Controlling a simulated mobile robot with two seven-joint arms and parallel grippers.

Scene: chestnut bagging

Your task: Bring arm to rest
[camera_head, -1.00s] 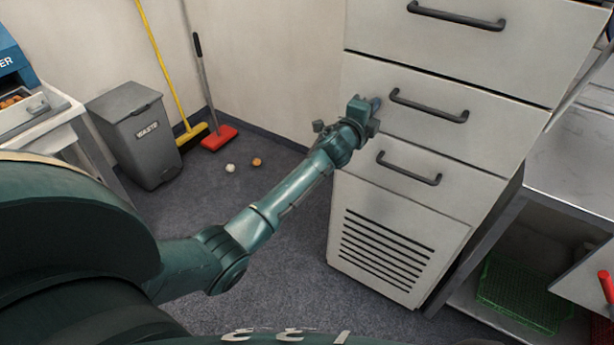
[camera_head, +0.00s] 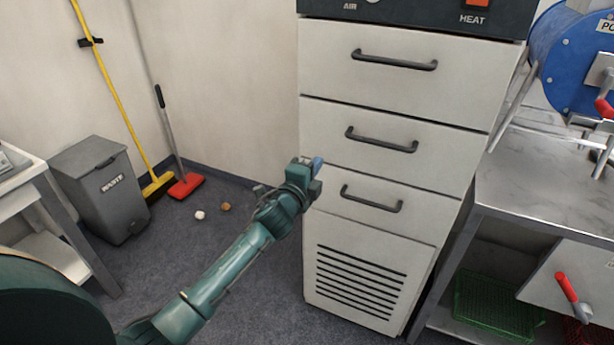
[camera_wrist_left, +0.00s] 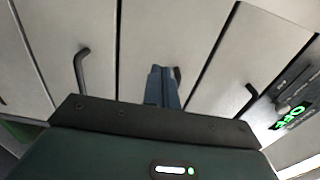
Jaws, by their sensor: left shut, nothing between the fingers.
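My left gripper (camera_head: 316,166) is at the end of the green arm that comes in from the lower left. It is in front of the white drawer cabinet (camera_head: 410,85), close to the lower drawers. In the left wrist view its blue-grey fingers (camera_wrist_left: 162,86) are together with nothing between them. Drawer fronts and dark handles fill that view behind the fingers. I cannot tell whether the fingertips touch the cabinet. My right gripper is not in view.
A white ball (camera_head: 199,214) and a brown one (camera_head: 225,207) lie on the floor. A metal bench (camera_head: 550,180) with a blue drum (camera_head: 570,60) is at the right.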

